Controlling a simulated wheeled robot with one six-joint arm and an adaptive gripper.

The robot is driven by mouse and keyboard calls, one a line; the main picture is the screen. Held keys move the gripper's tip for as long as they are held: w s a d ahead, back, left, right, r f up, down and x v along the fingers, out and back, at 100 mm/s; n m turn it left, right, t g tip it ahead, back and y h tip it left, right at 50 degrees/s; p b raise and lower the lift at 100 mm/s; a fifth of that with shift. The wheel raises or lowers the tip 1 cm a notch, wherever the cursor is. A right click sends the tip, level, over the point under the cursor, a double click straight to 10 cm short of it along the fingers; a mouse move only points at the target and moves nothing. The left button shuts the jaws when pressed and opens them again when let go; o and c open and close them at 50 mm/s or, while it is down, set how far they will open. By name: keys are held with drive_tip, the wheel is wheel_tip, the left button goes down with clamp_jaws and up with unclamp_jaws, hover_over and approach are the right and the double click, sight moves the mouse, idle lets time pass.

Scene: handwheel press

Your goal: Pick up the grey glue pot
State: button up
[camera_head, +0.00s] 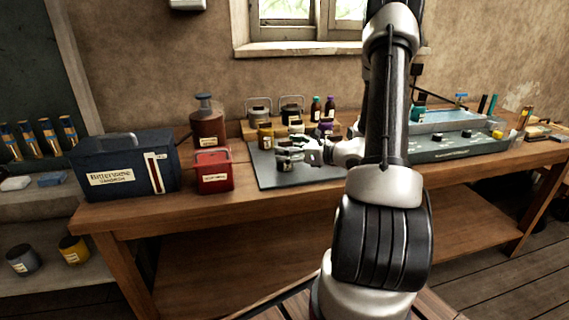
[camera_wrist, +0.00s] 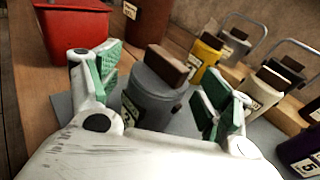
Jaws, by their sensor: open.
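The grey glue pot (camera_wrist: 152,98) stands upright in the wrist view, with a brown block-shaped top. My gripper (camera_wrist: 163,95) is open, with one green-padded finger on each side of the pot. The left pad is close to the pot's side and the right pad is a little apart from it; I cannot tell whether either touches. In the head view my gripper (camera_head: 290,152) is low over the grey mat (camera_head: 265,177), and the grey pot (camera_head: 286,165) shows partly beneath it. The pot's lower front is hidden by my gripper in the wrist view.
A red box (camera_head: 213,172) and a dark blue labelled case (camera_head: 125,170) stand left of the mat. A yellow pot (camera_head: 265,135) and other lidded pots stand behind. Small bottles (camera_head: 316,109) stand at the back. A grey-green tray unit (camera_head: 440,146) lies to the right.

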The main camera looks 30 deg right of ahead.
drive_tip(key=shift+w+a+f, duration=0.1)
drive_tip(key=shift+w+a, duration=0.15)
drive_tip(key=shift+w, duration=0.25)
clamp_jaws()
